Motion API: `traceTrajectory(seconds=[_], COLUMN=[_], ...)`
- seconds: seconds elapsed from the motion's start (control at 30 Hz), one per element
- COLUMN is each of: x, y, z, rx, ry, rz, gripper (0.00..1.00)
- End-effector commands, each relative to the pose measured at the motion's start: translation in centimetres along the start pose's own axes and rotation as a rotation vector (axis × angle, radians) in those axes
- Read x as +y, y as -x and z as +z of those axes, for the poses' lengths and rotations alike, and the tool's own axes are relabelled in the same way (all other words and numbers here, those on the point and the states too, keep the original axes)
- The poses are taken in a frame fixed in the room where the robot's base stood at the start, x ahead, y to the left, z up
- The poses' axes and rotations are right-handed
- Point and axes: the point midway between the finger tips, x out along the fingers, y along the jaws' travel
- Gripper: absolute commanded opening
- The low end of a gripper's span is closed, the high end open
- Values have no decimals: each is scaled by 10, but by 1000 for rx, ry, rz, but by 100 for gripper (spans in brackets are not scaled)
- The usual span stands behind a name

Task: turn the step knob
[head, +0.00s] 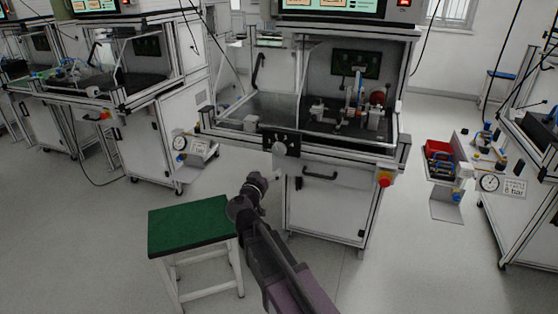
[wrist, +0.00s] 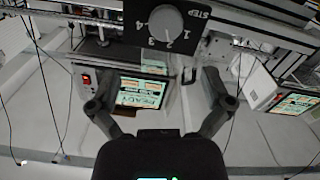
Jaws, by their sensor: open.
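The step knob (wrist: 165,25) is a round light-grey dial on a black plate marked STEP, with the numbers 1 to 4 around it. It is at the top of the wrist view, which shows the scene upside down. In the head view the knob (head: 279,149) sits on the front edge of the middle test station. My gripper (wrist: 160,77) is open and empty, its two dark fingers spread wide. The knob lies beyond the fingertips, and they look apart from it. In the head view my arm reaches up from the bottom, its end below and left of the knob.
A green-topped stool (head: 192,224) stands left of my arm. The station has a red button (head: 384,180) at its front right and a pressure gauge (head: 180,143) at its left. Another gauge (head: 488,182) and a red bin (head: 439,149) are farther right.

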Motion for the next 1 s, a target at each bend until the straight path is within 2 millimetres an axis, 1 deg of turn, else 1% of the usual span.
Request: traceTrajectory(seconds=[0.03, 0.1, 0.57, 0.77, 1.0], x=[-5, -7, -8, -9, -10], y=[1, 2, 0, -13, -43], z=[1, 0, -2, -2, -3], rx=[12, 22, 24, 23, 23], ry=[-3, -4, -5, -5, -5], rz=[-7, -12, -13, -14, -13], gripper=[100, 100, 100, 100, 100])
